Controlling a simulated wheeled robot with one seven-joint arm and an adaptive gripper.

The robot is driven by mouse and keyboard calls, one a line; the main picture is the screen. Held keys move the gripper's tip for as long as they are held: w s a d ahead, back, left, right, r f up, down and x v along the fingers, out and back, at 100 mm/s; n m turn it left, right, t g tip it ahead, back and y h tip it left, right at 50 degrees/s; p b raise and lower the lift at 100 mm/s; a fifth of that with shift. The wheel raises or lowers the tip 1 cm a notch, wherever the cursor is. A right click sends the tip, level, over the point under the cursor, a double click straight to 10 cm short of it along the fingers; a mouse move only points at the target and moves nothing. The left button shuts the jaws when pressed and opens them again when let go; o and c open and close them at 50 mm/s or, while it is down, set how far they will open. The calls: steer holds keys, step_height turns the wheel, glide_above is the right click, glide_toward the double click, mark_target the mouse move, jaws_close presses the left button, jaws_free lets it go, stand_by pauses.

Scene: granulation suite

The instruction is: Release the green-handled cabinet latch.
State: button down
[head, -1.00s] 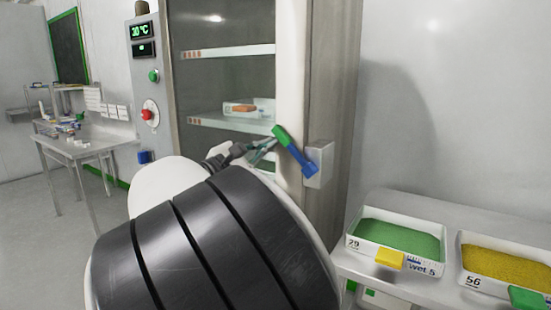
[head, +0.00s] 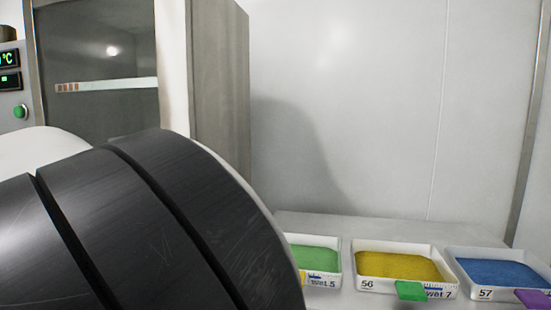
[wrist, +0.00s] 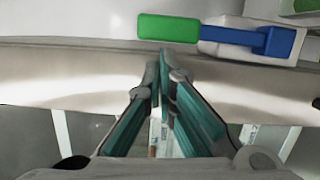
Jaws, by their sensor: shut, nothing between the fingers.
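The cabinet latch shows in the wrist view as a green handle (wrist: 168,27) joined to a blue lever (wrist: 240,37). The lever runs to a pale block (wrist: 225,49) at the right. My gripper (wrist: 164,56) is shut and empty. Its fingertips are at the lower edge of the green handle, near its right half; I cannot tell whether they touch it. In the head view my arm hides both the latch and my gripper. The cabinet (head: 220,85) stands at the left there, with its pale door edge (head: 172,65) showing.
A bench at the right holds a tray of green granules (head: 334,285), a tray of yellow granules (head: 377,287) and a tray of blue granules (head: 507,294). The wall (head: 345,100) behind is bare. A green button (head: 20,112) is on the panel at far left.

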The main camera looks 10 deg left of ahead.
steer(key=shift+d+r, duration=0.1)
steer(key=shift+d, duration=0.2)
stand_by(0.4)
steer(key=shift+a, duration=0.1)
